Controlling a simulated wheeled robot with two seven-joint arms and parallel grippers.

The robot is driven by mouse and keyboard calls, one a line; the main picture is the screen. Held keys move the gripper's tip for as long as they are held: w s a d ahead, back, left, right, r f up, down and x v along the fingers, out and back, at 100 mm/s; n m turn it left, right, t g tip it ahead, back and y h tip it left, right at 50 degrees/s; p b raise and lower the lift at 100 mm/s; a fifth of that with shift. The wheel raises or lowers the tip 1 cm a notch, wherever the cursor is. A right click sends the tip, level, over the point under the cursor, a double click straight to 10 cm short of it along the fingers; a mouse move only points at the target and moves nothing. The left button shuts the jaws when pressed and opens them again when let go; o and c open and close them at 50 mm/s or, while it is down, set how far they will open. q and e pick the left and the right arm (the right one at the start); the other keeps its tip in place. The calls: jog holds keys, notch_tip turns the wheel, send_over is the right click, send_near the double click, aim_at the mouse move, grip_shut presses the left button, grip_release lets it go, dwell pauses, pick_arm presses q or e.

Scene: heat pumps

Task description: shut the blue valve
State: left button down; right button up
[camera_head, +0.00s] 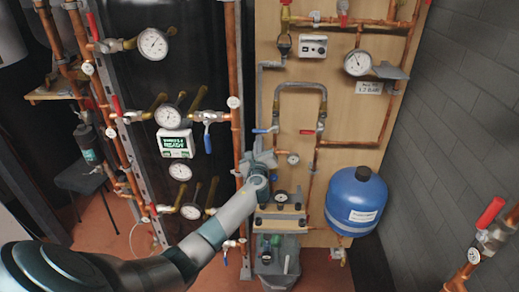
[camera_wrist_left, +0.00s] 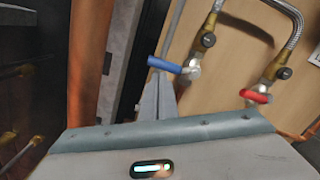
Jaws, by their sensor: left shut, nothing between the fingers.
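A blue valve handle (camera_head: 265,130) sits on a pipe on the wooden panel. In the left wrist view the blue handle (camera_wrist_left: 165,65) reaches left, roughly level, from a silver valve body (camera_wrist_left: 192,71). My left gripper (camera_head: 262,150) is just below it in the head view, pointing up. In the left wrist view my left gripper (camera_wrist_left: 159,82) has its fingers together and empty, their tips right by the handle; I cannot tell if they touch it. A second blue handle (camera_head: 207,140) hangs down on the left pipework. My right gripper is out of view.
A red-handled valve (camera_head: 307,131) is right of the blue one, and shows in the left wrist view (camera_wrist_left: 257,96). A copper pipe (camera_head: 236,90) runs upright left of my gripper. A blue tank (camera_head: 355,200) stands at right. Gauges and pipes crowd the left.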

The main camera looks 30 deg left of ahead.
pick_arm(q)
jog(key=shift+a+r, duration=0.4)
jog(key=shift+r, duration=0.2)
jog(key=f+b+v, duration=0.1)
jog(key=b+v, duration=0.2)
jog(key=v, duration=1.5)
jog(key=shift+w+d+f, duration=0.15)
jog(key=shift+w+d, duration=0.05)
